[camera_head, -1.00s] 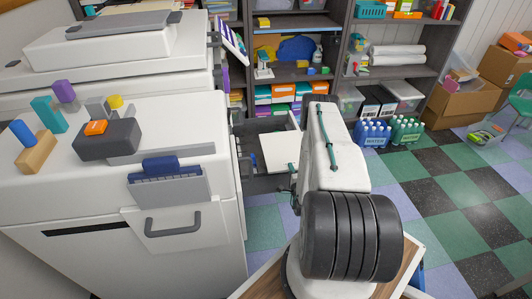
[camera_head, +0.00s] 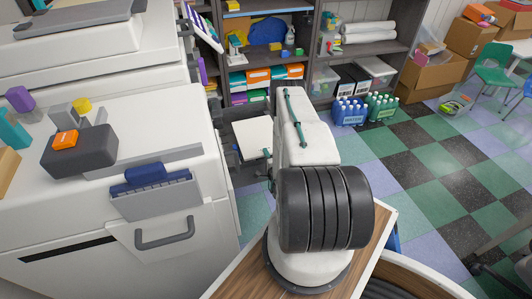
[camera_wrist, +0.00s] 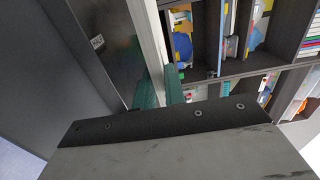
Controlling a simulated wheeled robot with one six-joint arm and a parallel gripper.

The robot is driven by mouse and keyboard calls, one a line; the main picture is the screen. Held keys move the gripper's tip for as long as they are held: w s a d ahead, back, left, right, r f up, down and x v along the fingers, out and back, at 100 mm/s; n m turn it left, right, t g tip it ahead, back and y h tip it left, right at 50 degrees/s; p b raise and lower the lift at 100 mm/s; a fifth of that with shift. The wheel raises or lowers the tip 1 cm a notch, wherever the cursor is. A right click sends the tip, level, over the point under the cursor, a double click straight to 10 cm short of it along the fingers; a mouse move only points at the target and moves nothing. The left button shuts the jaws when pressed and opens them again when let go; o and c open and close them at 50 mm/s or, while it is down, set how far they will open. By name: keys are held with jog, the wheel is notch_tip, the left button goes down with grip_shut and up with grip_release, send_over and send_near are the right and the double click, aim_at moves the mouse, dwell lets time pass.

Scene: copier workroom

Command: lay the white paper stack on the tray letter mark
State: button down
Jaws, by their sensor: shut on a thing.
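The white paper stack (camera_head: 252,134) shows in the head view as a pale square just left of my arm. In the wrist view it is a pale strip (camera_wrist: 149,35) seen edge-on between two green fingers. My gripper (camera_wrist: 160,88) is shut on it; one green fingertip shows at its lower right edge in the head view (camera_head: 267,153). A dark surface (camera_head: 243,174), likely the copier's tray, lies below the stack. In the wrist view a dark panel carries a small pale mark (camera_wrist: 97,42), too small to read surely. Whether the stack touches the tray cannot be told.
The white copier (camera_head: 110,215) fills the left, with a dark stapler-like block (camera_head: 80,152) and small coloured blocks on top. Shelves (camera_head: 265,62) stand behind.

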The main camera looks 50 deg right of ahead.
jog(key=shift+f, duration=2.5)
jog(key=c, duration=1.4)
grip_release()
jog(key=shift+s, duration=0.1)
jog(key=v, duration=0.7)
jog(key=shift+s+a+f, duration=0.1)
jog(key=shift+s+a, duration=0.15)
